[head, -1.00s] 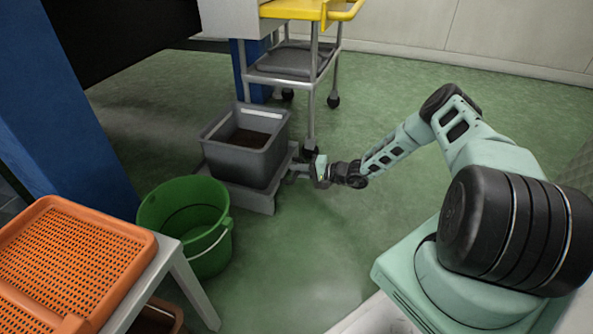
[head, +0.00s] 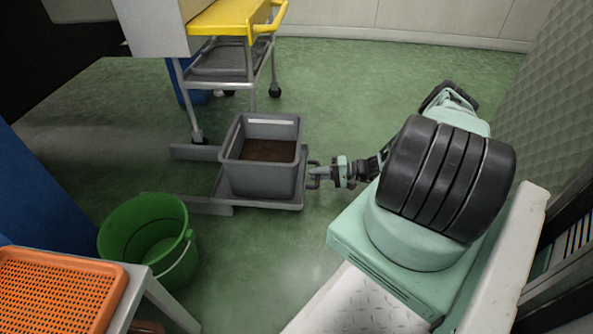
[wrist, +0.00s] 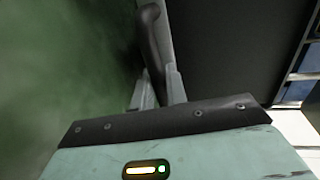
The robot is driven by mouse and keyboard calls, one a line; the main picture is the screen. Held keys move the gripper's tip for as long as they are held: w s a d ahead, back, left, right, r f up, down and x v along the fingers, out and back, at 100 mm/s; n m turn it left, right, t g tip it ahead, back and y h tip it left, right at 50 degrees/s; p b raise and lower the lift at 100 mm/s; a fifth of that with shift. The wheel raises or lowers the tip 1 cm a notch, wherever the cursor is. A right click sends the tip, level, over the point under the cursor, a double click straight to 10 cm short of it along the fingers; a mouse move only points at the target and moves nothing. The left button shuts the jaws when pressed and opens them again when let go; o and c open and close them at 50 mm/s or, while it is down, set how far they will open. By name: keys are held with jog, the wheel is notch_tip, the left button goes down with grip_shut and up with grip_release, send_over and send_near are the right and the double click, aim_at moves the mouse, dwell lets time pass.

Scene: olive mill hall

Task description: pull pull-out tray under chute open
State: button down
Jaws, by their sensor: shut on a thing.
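The pull-out tray (head: 272,203) is a low grey platform near the floor, slid out to the right along its grey frame (head: 197,203). A grey bin (head: 262,180) with dark brown stuff in it stands upright on the tray. The tray's handle (head: 314,176) sticks out at its right end. My gripper (head: 326,172) is shut on the handle from the right. In the wrist view the dark bar of the handle (wrist: 151,40) runs between the two fingers (wrist: 160,92).
A green bucket (head: 149,243) stands close in front of the frame. An orange perforated crate (head: 55,290) rests on a pale stand at lower left. A cart with a yellow top (head: 232,18) stands behind the tray. Green floor is clear right of the cart.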

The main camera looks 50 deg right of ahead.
jog(key=shift+f+v, duration=0.2)
jog(key=shift+v, duration=0.8)
jog(key=shift+f+v, duration=0.25)
jog(key=shift+v, duration=0.75)
jog(key=shift+f+v, duration=0.2)
jog(key=shift+v, duration=0.85)
jog(key=shift+s+d, duration=0.1)
jog(key=c, duration=1.5)
grip_release()
jog(key=p+v, duration=0.3)
jog(key=v, duration=1.4)
jog(key=shift+s+f+p, duration=0.1)
jog(key=shift+s+p, duration=0.1)
jog(key=shift+p, duration=0.2)
